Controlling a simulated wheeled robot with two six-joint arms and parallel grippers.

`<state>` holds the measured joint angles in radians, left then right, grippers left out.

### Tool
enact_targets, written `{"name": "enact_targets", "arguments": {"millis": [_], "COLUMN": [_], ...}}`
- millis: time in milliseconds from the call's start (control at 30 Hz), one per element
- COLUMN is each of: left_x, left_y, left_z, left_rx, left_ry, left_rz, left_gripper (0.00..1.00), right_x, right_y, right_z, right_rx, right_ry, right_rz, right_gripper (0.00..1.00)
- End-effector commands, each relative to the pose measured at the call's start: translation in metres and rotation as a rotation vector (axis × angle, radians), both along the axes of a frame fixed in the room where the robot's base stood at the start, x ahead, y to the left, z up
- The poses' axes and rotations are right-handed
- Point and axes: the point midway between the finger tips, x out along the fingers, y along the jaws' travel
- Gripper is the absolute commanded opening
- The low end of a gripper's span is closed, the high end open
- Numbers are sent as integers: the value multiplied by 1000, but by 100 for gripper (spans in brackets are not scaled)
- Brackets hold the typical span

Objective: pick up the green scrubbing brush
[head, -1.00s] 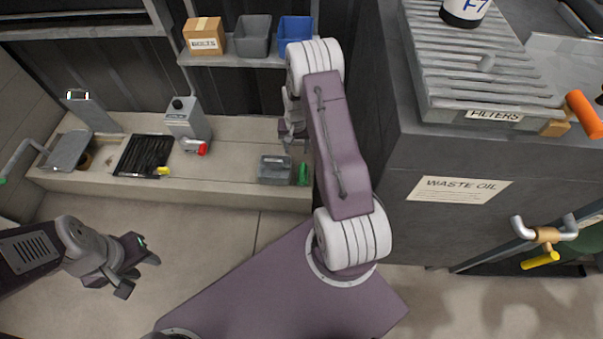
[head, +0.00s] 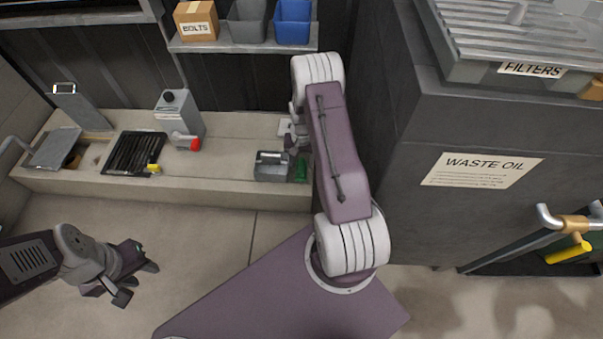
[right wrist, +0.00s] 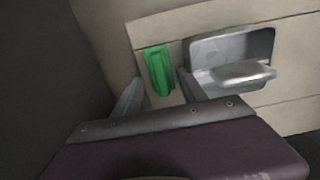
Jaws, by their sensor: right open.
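The green scrubbing brush (head: 302,170) lies on the low ledge, just right of a grey metal box. In the right wrist view the brush (right wrist: 159,70) stands out between my two finger tips, a little beyond them. My right gripper (head: 297,141) is above and behind the brush in the head view, partly hidden by its own arm. In its wrist view the right gripper (right wrist: 160,92) is open and empty, one finger each side of the brush's line. My left gripper (head: 138,281) is open and empty over the floor at the lower left.
The grey box (head: 271,172) with a handle is close beside the brush; it also shows in the wrist view (right wrist: 232,48). The dark waste oil cabinet (head: 420,150) rises to the right. A shelf (head: 230,46) with bins hangs above.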

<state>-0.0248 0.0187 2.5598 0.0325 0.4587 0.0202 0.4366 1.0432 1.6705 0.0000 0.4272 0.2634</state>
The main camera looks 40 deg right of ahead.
Motion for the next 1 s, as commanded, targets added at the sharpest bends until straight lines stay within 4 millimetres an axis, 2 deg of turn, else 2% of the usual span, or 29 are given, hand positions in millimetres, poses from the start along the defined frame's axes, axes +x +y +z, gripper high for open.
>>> {"name": "enact_targets", "arguments": {"millis": [33,100,200,400,433,600,867,1000], "left_x": [0,0,0,0,0,0,0,0], "left_y": [0,0,0,0,0,0,0,0], "left_z": [-18,-32,-42,-38,-38,-38,-36,-23], "left_rx": [0,0,0,0,0,0,0,0], "left_ry": [0,0,1,0,0,0,0,0], "left_rz": [0,0,0,0,0,0,0,0], "left_gripper": [36,36,36,36,36,36,36,36], "right_x": [0,0,0,0,0,0,0,1], "right_y": [1,1,1,1,1,1,1,1], "right_z": [-18,-31,-44,-41,-41,-41,-39,-24], "right_rx": [1,1,1,0,0,0,0,0], "right_ry": [1,1,1,0,0,0,0,0], "right_rz": [0,1,0,0,0,0,0,0], "right_gripper": [49,49,49,49,46,0,0,0]}}
